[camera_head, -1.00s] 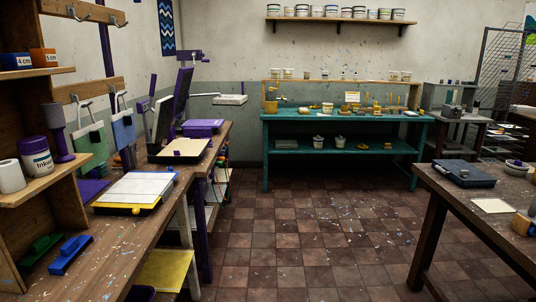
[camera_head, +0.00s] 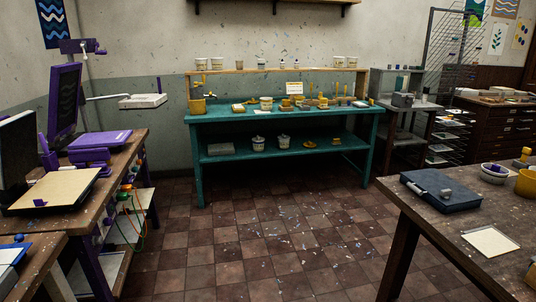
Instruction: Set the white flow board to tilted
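No thing in view is clearly marked as the white flow board. A white-topped board with a blue edge (camera_head: 12,256) is cut off at the lower left, on the near left bench; its tilt cannot be judged from this part. A flat white panel (camera_head: 143,101) also shows at the back left, near the end of a thin arm, and looks roughly level. Neither of my grippers is in view.
A purple-framed screen (camera_head: 63,100) stands raised on the left bench, near a tan board in a dark tray (camera_head: 55,190). A teal bench (camera_head: 205,163) stands at the back. A table with a dark blue case (camera_head: 440,192) is at right.

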